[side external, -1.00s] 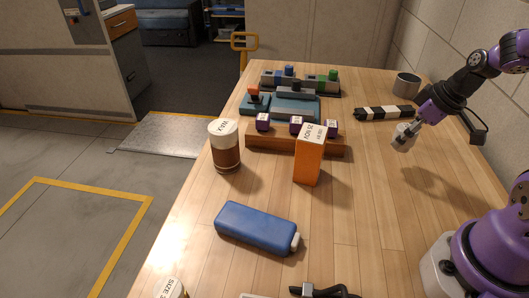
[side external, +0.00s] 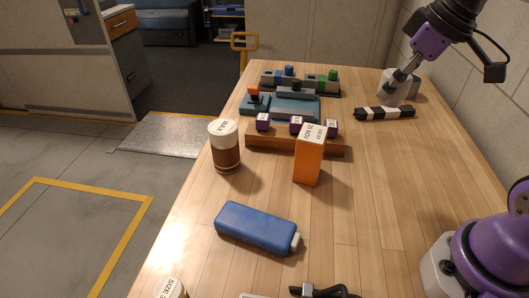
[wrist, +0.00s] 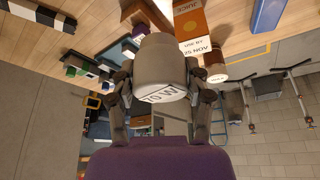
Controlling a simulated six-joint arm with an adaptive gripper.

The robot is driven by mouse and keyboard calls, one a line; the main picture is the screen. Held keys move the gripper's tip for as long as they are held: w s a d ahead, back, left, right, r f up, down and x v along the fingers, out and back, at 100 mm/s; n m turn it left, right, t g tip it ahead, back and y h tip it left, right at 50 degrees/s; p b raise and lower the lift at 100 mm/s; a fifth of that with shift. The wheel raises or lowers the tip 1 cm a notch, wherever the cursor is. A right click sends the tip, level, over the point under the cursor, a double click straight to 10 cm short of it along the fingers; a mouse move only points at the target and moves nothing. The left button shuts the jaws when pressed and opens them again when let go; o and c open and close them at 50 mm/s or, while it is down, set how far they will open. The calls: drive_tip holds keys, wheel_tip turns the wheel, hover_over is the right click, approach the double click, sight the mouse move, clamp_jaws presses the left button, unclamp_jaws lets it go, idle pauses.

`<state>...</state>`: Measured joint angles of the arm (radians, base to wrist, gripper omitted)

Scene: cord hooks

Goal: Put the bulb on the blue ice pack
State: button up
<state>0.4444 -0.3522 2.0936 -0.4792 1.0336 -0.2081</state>
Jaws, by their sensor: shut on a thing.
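The bulb (side external: 391,88) is a light grey rounded cylinder. My gripper (side external: 399,76) is shut on it and holds it up at the back right of the table. The blue ice pack (side external: 255,227) is a long rounded blue block with a pale end. It lies flat at the front middle of the table, well away from my gripper. Part of it also shows at the top of the wrist view (wrist: 270,14).
An orange juice carton (side external: 310,158) and a brown jar marked "WAX" (side external: 226,148) stand behind the ice pack. A wooden rack (side external: 290,143) bears small purple blocks. A striped bar (side external: 385,113) lies below the bulb.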

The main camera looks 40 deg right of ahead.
drive_tip(key=s+a+n+g+y, duration=0.1)
drive_tip(key=s+a+n, duration=0.3)
drive_tip(key=a, duration=0.6)
drive_tip(key=s+a+n+g+y, duration=0.1)
drive_tip(key=a+n+g, duration=0.1)
drive_tip(key=a+n, duration=0.6)
drive_tip(key=s+a+n+g+y, duration=0.1)
drive_tip(key=s+a+n+y, duration=0.15)
drive_tip(key=a, duration=0.95)
hover_over(249, 227)
drive_tip(key=d, duration=0.1)
drive_tip(key=shift+n+h, duration=0.45)
drive_tip(key=f, duration=1.1)
drive_tip(key=shift+s+d+f, duration=0.2)
drive_tip(key=shift+s+f, duration=0.05)
drive_tip(key=shift+f, duration=0.15)
drive_tip(key=shift+w+d+f, duration=0.15)
drive_tip(key=shift+w+f, duration=0.05)
drive_tip(key=shift+w, duration=0.05)
drive_tip(key=shift+f, duration=2)
drive_tip(key=shift+f, duration=0.1)
